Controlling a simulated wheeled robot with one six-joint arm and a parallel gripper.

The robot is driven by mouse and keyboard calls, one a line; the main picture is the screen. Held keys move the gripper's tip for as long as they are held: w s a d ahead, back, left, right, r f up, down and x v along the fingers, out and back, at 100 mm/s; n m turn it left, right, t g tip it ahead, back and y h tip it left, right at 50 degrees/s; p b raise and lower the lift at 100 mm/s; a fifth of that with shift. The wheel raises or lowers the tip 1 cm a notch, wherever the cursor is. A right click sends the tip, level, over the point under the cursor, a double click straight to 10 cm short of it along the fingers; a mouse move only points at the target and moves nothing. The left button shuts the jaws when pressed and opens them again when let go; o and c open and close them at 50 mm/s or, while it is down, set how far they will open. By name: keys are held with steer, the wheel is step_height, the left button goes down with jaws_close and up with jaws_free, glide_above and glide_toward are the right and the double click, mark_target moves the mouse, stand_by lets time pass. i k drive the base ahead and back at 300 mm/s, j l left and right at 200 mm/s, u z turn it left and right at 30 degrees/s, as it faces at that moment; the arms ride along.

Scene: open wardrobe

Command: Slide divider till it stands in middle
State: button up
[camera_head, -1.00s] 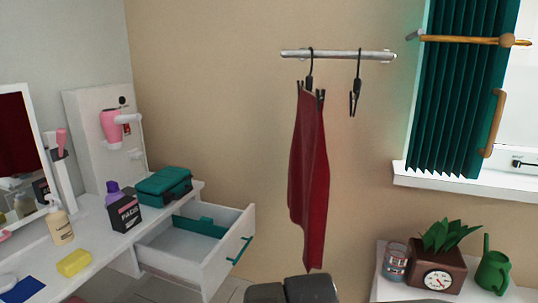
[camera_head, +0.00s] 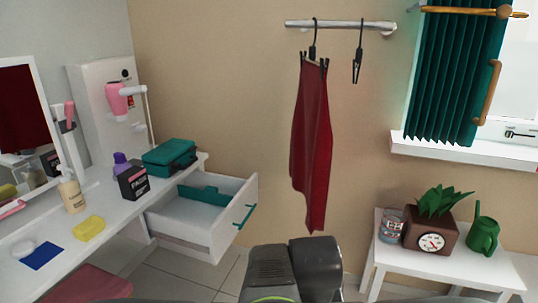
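The teal divider (camera_head: 206,196) stands inside the open white drawer (camera_head: 228,222), nearer its back end than its handled front. It is low and its lower edge is partly hidden by the drawer's near wall. The drawer sticks out from under the white dressing table and has a teal handle (camera_head: 244,217). My gripper is not visible.
A teal case (camera_head: 168,158) and a black box (camera_head: 133,181) stand on the table near the drawer. A pink stool (camera_head: 92,284) is below left. A red cloth (camera_head: 311,150) hangs on the wall. A small white table (camera_head: 450,262) stands right. Tiled floor lies before the drawer.

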mark_target(210, 195)
steer(key=i+j+u, duration=0.25)
steer(key=i+j, duration=0.35)
steer(key=i+j+u, duration=0.3)
steer(key=i+j, duration=0.2)
steer(key=i, duration=0.15)
